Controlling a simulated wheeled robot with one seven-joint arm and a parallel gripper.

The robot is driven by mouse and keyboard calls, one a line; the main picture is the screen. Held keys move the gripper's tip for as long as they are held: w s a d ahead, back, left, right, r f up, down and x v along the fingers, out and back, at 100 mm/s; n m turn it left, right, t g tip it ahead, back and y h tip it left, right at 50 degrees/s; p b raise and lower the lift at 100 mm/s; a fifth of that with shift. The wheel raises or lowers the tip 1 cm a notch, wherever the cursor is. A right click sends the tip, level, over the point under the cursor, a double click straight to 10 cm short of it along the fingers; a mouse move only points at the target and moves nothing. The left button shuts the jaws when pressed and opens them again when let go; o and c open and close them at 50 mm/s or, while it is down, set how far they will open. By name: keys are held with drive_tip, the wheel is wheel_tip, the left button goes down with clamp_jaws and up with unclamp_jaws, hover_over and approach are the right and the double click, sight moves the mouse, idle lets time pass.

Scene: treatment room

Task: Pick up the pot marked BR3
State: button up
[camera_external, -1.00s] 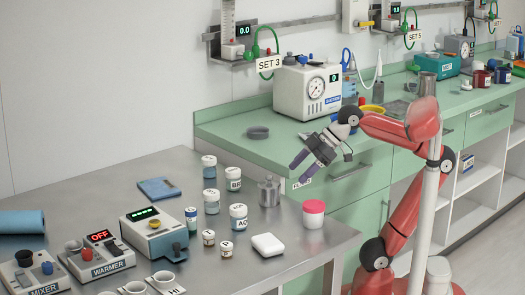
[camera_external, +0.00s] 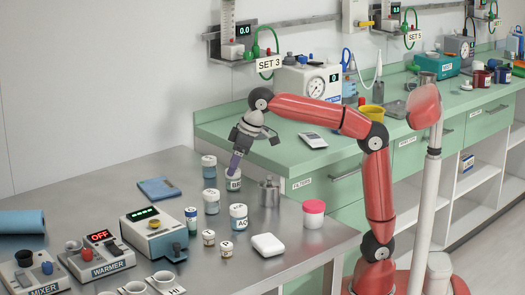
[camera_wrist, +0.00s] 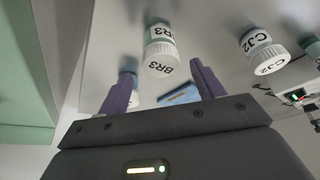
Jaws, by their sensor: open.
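The pot marked BR3 (camera_wrist: 161,52) has a white lid and a white label with black letters. In the wrist view it lies ahead of and between the two purple fingers of my gripper (camera_wrist: 160,92). The jaws are open and hold nothing. I cannot tell whether the fingertips touch the pot.
A pot marked CJ2 (camera_wrist: 262,50) stands to the right in the wrist view. More pots stand in front. A blue pad (camera_external: 158,188) lies left.

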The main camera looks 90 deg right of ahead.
sight(230, 178)
drive_tip(key=x, duration=0.5)
drive_tip(key=shift+s+a+f+b, duration=0.15)
drive_tip(key=shift+s+f+b, duration=0.15)
drive_tip(key=shift+b, duration=0.05)
drive_tip(key=shift+c, duration=0.2)
drive_tip(key=c, duration=1)
